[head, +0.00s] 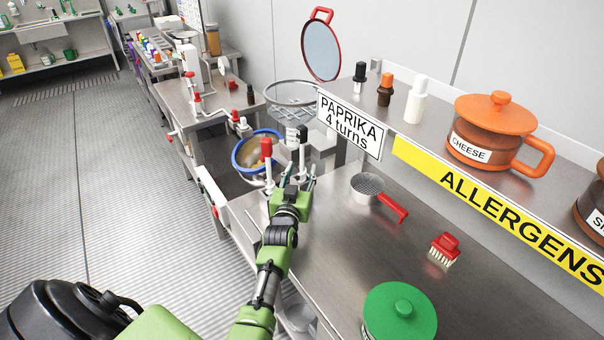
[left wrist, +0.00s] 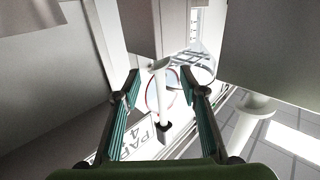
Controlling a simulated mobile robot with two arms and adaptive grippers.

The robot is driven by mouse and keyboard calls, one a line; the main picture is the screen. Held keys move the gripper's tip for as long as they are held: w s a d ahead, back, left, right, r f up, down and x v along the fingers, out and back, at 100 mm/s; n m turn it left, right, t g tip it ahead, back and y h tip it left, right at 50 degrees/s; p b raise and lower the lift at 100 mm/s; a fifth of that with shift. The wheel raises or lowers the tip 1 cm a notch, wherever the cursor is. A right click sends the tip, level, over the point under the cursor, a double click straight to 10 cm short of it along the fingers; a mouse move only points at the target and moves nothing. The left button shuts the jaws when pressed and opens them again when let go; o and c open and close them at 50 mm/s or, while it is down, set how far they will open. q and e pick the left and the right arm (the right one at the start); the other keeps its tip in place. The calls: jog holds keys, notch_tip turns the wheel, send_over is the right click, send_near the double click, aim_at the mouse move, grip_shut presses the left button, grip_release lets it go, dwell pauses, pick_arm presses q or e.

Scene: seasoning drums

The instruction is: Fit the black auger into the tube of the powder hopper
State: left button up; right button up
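One handle has a black top (head: 302,134); the other has a red top (head: 266,150). In the left wrist view my left gripper (left wrist: 160,72) has its fingers spread apart. A pale rod with a black end (left wrist: 164,128) shows between them, with no finger seen touching it. I cannot tell for sure which part is the black auger. A grey box (left wrist: 278,45) with a white round stub below shows at right; whether it is the hopper is unclear. My right gripper is out of view.
A blue-rimmed bowl (head: 258,150) and a wire basket (head: 292,92) lie beyond the gripper. A sieve (head: 368,184), red brush (head: 443,250) and green-lidded pot (head: 400,310) stand on the bench. A shelf with a PAPRIKA sign (head: 350,122) and an orange-lidded jar (head: 494,135) is at right.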

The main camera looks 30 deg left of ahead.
pick_arm(q)
jog(key=shift+b+x, duration=0.35)
jog(key=shift+x, duration=0.65)
jog(key=shift+s, duration=0.1)
grip_shut()
jog(key=shift+r, duration=0.1)
